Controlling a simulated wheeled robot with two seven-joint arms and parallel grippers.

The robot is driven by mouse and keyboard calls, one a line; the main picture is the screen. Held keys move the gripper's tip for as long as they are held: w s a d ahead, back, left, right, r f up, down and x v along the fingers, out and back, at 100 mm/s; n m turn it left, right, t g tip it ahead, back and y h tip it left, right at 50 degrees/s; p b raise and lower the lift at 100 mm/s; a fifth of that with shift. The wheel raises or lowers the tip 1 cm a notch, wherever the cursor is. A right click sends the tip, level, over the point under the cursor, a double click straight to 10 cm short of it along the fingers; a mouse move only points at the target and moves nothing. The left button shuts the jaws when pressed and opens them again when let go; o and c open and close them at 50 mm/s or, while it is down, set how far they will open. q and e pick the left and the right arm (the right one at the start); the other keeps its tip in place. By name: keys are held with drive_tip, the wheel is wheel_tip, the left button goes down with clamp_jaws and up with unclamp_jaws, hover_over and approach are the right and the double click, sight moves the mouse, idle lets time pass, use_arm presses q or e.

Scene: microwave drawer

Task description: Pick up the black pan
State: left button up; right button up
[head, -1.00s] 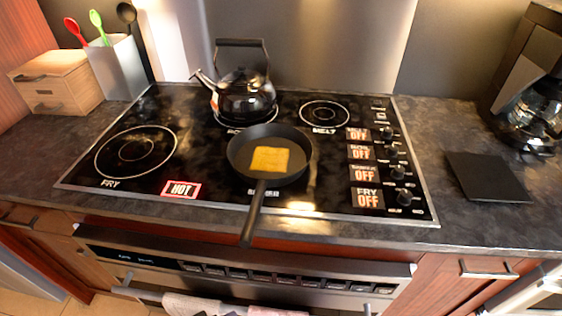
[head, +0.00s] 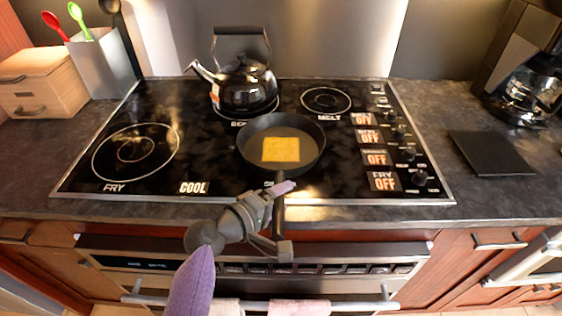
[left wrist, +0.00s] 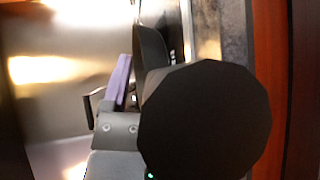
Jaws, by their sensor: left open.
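The black pan (head: 311,160) sits on the front middle of the black cooktop, with a flat yellow square (head: 281,149) in it. Its handle points toward me over the front edge. My left gripper (head: 282,218) is open at the handle, one finger on the cooktop side and the other nearer me. The handle appears to lie between the fingers; contact cannot be told. In the left wrist view, a purple-padded finger (left wrist: 121,82) shows beside a large dark round shape, likely the handle's end, which hides much. My right gripper is not in view.
A black kettle (head: 243,91) stands behind the pan on the cooktop (head: 215,165). Knobs (head: 420,177) line the cooktop's right side. An oven bar (head: 345,304) with towels is below. A wooden box (head: 45,90), utensil holder (head: 103,65) and coffee maker (head: 530,85) stand at the sides.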

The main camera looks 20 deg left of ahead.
use_arm(q)
clamp_jaws()
idle(1.4)
